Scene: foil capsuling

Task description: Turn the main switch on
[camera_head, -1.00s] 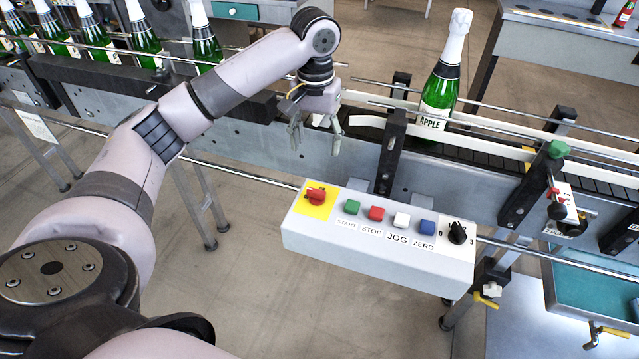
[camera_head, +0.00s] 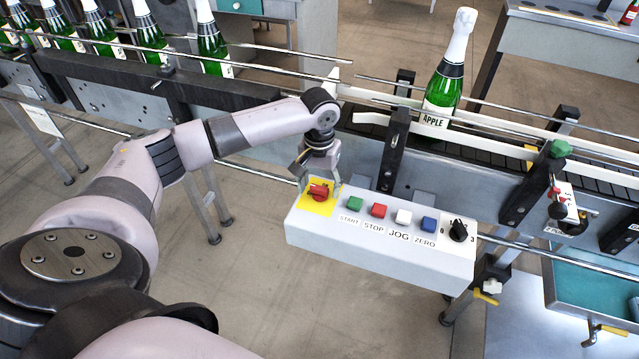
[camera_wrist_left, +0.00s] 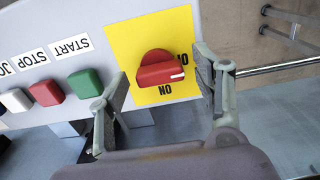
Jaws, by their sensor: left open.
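The main switch is a red rotary knob (camera_head: 318,191) on a yellow plate (camera_head: 317,206) at the left end of the white control box (camera_head: 380,255). In the left wrist view the red knob (camera_wrist_left: 160,68) has a white mark at its right end. Printed lettering on the plate is partly hidden by the knob and a finger. My left gripper (camera_head: 320,182) is at the knob from above and behind. In the left wrist view its fingers (camera_wrist_left: 162,100) are open, one on each side of the knob, with visible gaps. The right gripper is not in view.
Right of the knob sit a green START button (camera_head: 355,204), red STOP button (camera_head: 379,210), white JOG button (camera_head: 403,216), blue ZERO button (camera_head: 428,224) and black selector (camera_head: 458,230). Behind runs a conveyor with rails and a green APPLE bottle (camera_head: 442,90).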

